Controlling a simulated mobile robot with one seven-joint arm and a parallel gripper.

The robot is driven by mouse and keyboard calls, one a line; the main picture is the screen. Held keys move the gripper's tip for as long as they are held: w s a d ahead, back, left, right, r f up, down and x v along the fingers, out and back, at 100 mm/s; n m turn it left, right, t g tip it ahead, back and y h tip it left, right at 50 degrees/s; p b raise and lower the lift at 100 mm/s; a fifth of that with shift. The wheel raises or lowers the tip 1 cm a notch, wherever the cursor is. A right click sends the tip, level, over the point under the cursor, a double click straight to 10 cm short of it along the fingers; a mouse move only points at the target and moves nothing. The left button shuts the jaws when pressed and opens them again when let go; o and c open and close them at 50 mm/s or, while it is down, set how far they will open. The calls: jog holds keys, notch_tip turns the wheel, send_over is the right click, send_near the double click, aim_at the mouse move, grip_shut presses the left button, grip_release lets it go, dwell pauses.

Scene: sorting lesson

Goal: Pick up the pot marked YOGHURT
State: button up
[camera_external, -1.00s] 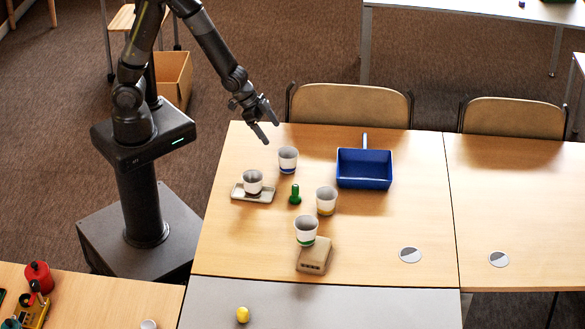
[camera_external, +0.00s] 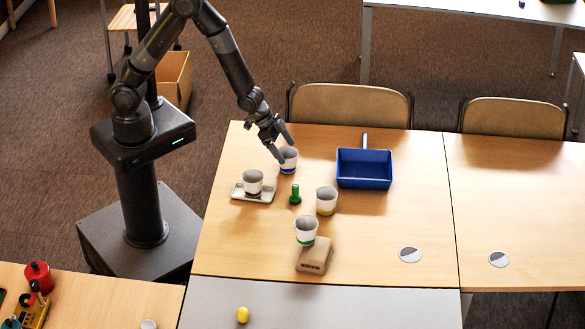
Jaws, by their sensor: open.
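Several white pots with coloured bands stand on the wooden table; no lettering is legible, so I cannot tell which is marked YOGHURT. The blue-banded pot (camera_external: 289,165) is at the back. The brown-banded pot (camera_external: 253,184) stands on a small tray (camera_external: 265,196) at the left. The yellow-banded pot (camera_external: 326,203) is right of centre, and the green-banded pot (camera_external: 305,233) is at the front. My gripper (camera_external: 284,150) is open at the blue-banded pot's rim, its fingers partly covering that pot. I cannot tell whether they touch it.
A green peg-like object (camera_external: 295,195) stands among the pots. A tan block (camera_external: 314,256) is close by the green-banded pot. A blue dustpan-like tray (camera_external: 364,170) lies to the right. A yellow object (camera_external: 243,314) is on the grey table in front. The wooden table's right side is mostly clear.

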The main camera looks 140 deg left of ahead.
jog(key=shift+x, duration=1.3)
jog(key=shift+c, duration=0.6)
jog(key=c, duration=0.9)
